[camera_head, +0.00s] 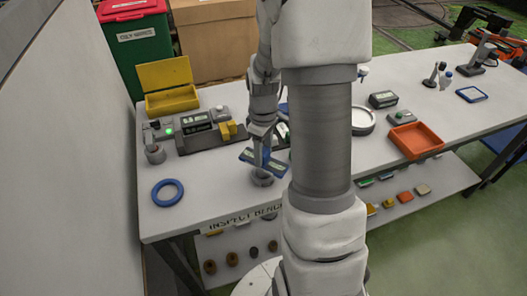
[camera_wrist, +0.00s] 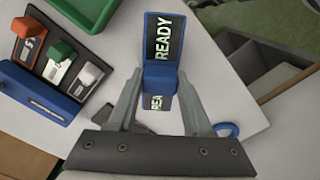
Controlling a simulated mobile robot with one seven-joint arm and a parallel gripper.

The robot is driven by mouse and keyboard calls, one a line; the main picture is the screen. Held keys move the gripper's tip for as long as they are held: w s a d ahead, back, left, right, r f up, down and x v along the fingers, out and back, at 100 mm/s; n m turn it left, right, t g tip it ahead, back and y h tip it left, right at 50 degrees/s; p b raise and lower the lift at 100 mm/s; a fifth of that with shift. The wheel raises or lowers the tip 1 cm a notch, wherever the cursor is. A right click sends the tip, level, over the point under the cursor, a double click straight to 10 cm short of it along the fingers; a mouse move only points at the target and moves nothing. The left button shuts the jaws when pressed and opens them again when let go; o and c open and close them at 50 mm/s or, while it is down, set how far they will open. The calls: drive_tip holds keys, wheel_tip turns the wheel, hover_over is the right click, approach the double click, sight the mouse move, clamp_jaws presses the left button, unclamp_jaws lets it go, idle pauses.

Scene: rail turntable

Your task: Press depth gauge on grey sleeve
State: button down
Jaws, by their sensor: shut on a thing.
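My gripper (camera_head: 264,146) is shut on the blue depth gauge (camera_head: 248,156), near the front of the inspection bench. In the wrist view the gauge (camera_wrist: 159,75) sits between the fingers, its dark display reading READY. A short grey sleeve (camera_head: 262,178) stands on the bench right below the gauge in the head view. I cannot tell whether the gauge touches it. The gauge hides the sleeve in the wrist view. Another grey ring-shaped piece (camera_head: 155,155) stands at the left end of the bench.
A blue ring (camera_head: 168,193) lies at the bench's front left. An orange tray (camera_head: 415,140) is to the right. My arm hides the middle of the bench.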

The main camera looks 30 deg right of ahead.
drive_tip(key=shift+f+b, duration=0.5)
drive_tip(key=shift+f, duration=0.1)
idle(1.2)
drive_tip(key=shift+r+p, duration=2.7)
drive_tip(key=shift+r, duration=0.9)
drive_tip(key=shift+f, duration=0.1)
